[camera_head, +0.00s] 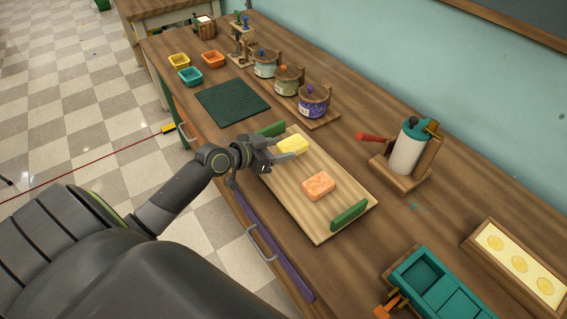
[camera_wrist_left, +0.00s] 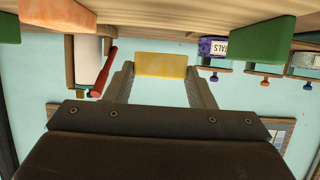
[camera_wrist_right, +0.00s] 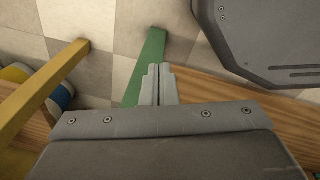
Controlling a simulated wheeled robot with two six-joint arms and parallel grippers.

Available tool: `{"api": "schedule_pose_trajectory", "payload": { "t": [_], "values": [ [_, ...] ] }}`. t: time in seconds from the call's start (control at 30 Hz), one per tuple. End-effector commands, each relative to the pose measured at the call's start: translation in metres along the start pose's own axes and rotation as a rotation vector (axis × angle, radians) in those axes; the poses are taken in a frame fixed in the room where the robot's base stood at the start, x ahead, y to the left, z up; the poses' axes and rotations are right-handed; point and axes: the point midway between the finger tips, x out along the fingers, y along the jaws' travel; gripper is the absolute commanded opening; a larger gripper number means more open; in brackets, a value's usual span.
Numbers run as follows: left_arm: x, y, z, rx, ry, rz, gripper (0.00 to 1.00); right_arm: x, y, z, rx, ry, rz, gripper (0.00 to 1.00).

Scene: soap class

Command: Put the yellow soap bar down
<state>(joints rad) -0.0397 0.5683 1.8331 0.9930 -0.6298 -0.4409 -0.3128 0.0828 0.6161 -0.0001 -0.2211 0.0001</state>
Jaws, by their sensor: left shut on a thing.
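The yellow soap bar (camera_head: 293,145) is between the fingers of my left gripper (camera_head: 281,152), over the far-left end of the wooden board (camera_head: 286,197). In the left wrist view the bar (camera_wrist_left: 160,65) spans the space between both fingertips. That view, turned upside down, shows a gap between the bar and the board, so the bar appears held above it. An orange soap bar (camera_head: 318,185) lies on the board, nearer its right handle. My right gripper (camera_wrist_right: 158,84) is shut with nothing visible between its fingers, away from the tabletop.
The board has a green handle (camera_head: 349,215) at each end. Beyond it are lidded jars (camera_head: 313,101), a dark green mat (camera_head: 232,102) and small coloured bins (camera_head: 190,76). A teal mould (camera_head: 435,286) sits front right.

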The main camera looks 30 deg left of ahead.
Motion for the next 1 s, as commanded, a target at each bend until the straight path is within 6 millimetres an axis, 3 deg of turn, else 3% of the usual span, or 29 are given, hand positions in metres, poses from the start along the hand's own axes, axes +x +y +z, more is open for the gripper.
{"api": "schedule_pose_trajectory", "payload": {
  "t": [0.33, 0.8, 0.83, 1.0],
  "values": [
    [0.016, 0.000, 0.038, 0.000, 0.001, 0.000, 0.25, 0.005, -0.008, -0.015, 0.001, 0.022, -0.009, 0.00],
    [0.019, 0.000, 0.045, 0.003, 0.002, 0.001, 0.25, 0.011, -0.005, -0.013, -0.001, 0.020, -0.005, 0.00],
    [0.018, 0.000, 0.044, 0.003, 0.001, 0.001, 0.53, 0.009, -0.004, -0.013, -0.001, 0.020, -0.005, 0.00],
    [0.018, 0.000, 0.044, 0.002, 0.001, 0.001, 0.71, 0.009, -0.003, -0.013, -0.001, 0.019, -0.002, 0.00]
  ]
}}
